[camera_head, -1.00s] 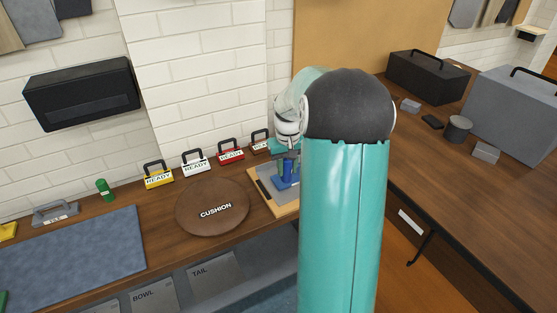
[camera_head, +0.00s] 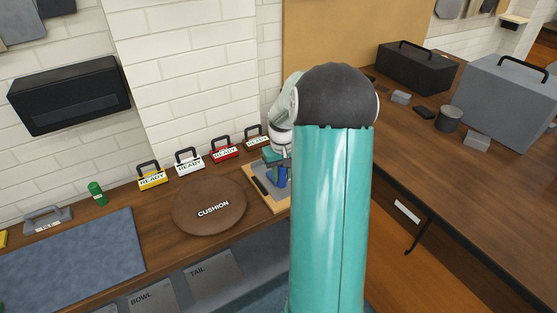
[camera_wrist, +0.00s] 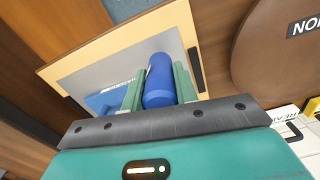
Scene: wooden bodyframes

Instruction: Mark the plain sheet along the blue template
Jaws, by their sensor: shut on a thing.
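My gripper (camera_wrist: 158,84) has two green fingers closed on the sides of a blue rounded cylinder (camera_wrist: 160,78) in the wrist view. In the head view the cylinder (camera_head: 281,177) is over the right part of a wood-edged board (camera_head: 279,207). A plain grey sheet (camera_wrist: 128,60) covers the board's middle. A flat blue piece (camera_wrist: 97,103), likely the template, shows partly at the left behind a finger. I cannot tell whether the cylinder is joined to it or touches the sheet. A dark bar (camera_head: 260,185) lies along the board's left edge.
A round brown cushion (camera_head: 209,190) sits just left of the board. Several READY signs (camera_head: 189,164) stand behind. A green bottle (camera_head: 97,193) and a blue mat (camera_head: 75,262) are farther left. Boxes and a dark cup (camera_head: 449,119) stand on the right-hand bench.

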